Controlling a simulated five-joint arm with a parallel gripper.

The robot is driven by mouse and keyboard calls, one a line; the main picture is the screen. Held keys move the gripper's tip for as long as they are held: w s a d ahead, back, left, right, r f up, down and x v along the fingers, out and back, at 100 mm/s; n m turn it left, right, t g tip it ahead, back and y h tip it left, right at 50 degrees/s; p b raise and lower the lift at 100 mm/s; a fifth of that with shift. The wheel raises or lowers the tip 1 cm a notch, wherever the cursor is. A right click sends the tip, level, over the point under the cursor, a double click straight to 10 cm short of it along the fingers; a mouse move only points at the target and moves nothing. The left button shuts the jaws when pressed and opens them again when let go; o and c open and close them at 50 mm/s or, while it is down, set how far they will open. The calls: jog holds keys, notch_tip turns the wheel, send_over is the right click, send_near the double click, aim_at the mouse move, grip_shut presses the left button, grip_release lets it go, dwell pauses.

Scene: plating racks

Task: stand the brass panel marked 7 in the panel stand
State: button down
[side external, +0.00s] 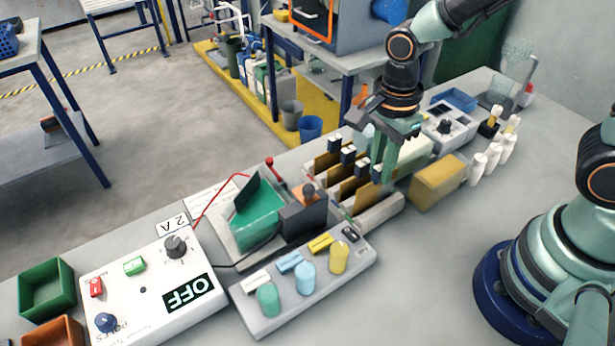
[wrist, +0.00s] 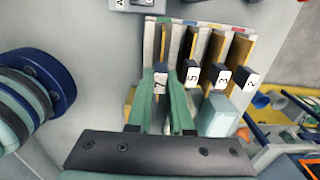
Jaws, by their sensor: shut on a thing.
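The panel stand (side external: 382,213) is a pale slotted rack at the middle of the bench. Several brass panels with dark tabs stand in it. In the wrist view, the stand (wrist: 148,42) holds panels with tabs marked 5 (wrist: 193,76), 3 (wrist: 221,77) and 2 (wrist: 249,77). The brass panel marked 7 (wrist: 160,80) is at the left of this row. My gripper (wrist: 162,88) is shut on its tab, a finger on each side. In the side view, my gripper (side external: 384,168) is over the stand's near end. I cannot tell how deep panel 7 sits.
A green tank (side external: 255,222) and dark block (side external: 302,222) are left of the stand. A control strip with coloured knobs (side external: 305,278) lies in front. A yellow block (side external: 438,182) and several white bottles (side external: 492,158) are at right. Free bench lies at front right.

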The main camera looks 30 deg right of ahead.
jog(key=shift+f, duration=0.9)
jog(key=shift+f, duration=0.1)
jog(key=c, duration=0.7)
grip_release()
jog(key=shift+c, duration=0.2)
notch_tip(320, 180, up, 12)
